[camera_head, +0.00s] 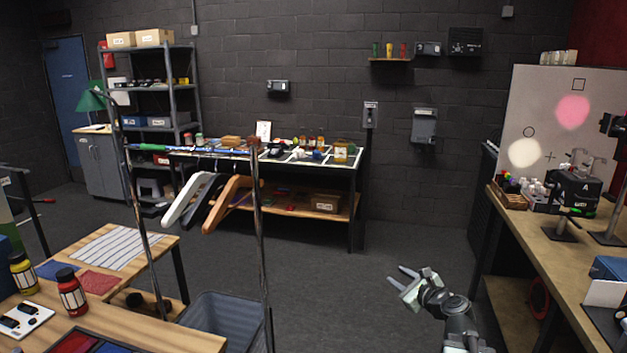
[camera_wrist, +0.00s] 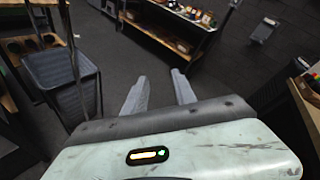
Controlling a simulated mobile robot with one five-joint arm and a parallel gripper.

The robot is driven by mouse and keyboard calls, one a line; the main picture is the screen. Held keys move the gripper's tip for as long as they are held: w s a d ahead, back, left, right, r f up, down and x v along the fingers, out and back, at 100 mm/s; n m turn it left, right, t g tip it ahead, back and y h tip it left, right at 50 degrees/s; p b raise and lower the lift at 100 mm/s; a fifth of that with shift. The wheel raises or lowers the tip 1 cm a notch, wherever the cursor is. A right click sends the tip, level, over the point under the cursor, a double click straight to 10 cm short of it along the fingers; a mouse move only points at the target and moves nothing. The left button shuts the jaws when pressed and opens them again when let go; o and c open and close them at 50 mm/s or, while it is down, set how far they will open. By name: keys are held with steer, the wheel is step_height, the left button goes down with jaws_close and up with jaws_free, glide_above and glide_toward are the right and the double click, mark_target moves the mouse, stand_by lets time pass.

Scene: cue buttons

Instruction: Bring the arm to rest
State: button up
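My gripper (camera_head: 403,279) is at the lower right of the head view, raised over the open floor. Its two fingers stand apart with nothing between them. In the wrist view the two grey fingers of my gripper (camera_wrist: 160,92) point away over dark floor, with a clear gap between them. My gripper touches nothing in either view.
A grey bin (camera_head: 222,318) stands on the floor at the lower left, near a wooden table (camera_head: 165,338) with bottles. A workbench (camera_head: 590,300) runs along the right. A long table (camera_head: 350,172) stands at the back wall. The floor between is clear.

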steer(key=s+a+f+n+g+y+p, duration=0.1)
steer(key=s+a+f+n+g, duration=0.15)
steer(key=a+n, duration=0.4)
steer(key=s+a+f+n+g+p, duration=0.1)
steer(key=s+a+f+n+g, duration=0.2)
steer(key=a, duration=0.6)
steer(key=s+a+f+n+g+y+p, duration=0.1)
steer(key=s+a+f+n+g, duration=0.15)
steer(key=a+n, duration=0.4)
steer(key=s+d+f+n+g+h, duration=0.5)
steer(key=s+d+n, duration=0.3)
steer(key=s+n, duration=0.2)
steer(key=shift+s+f+n+g+h, duration=0.35)
steer(key=shift+s+n+g+h, duration=0.05)
steer(key=shift+g, duration=0.2)
